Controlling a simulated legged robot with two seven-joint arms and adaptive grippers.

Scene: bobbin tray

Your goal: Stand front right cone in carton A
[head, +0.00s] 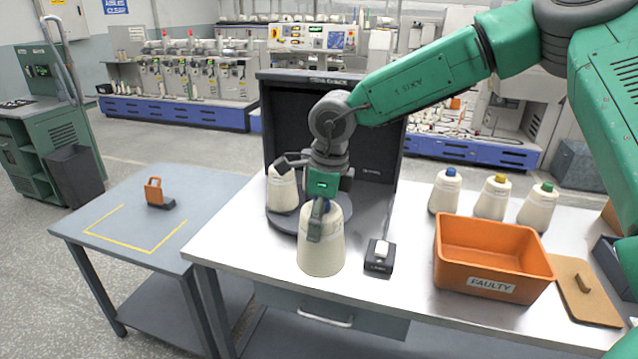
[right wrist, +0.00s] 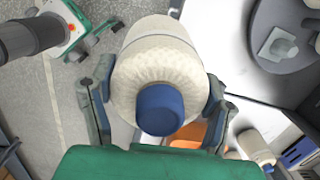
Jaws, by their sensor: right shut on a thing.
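A cream yarn cone (head: 321,248) with a blue top is upright at the front of the steel table in the head view. My right gripper (head: 322,215) is shut on its upper part. In the right wrist view the same cone (right wrist: 160,60) sits between the two fingers (right wrist: 160,108), blue top towards the camera. I cannot tell whether its base touches the table. Another cream cone (head: 282,190) stands behind the gripper, partly hidden. Three more cones with blue (head: 444,194), yellow (head: 492,198) and green (head: 537,207) tops stand at the right. No carton marked A is readable. My left gripper is not in view.
An orange bin marked FAULTY (head: 490,285) and a brown board (head: 583,290) are at the right. A small black device (head: 379,265) is near the held cone. A dark booth (head: 375,150) stands behind. The side table (head: 95,235) has a yellow outline and an orange-handled tool (head: 155,193).

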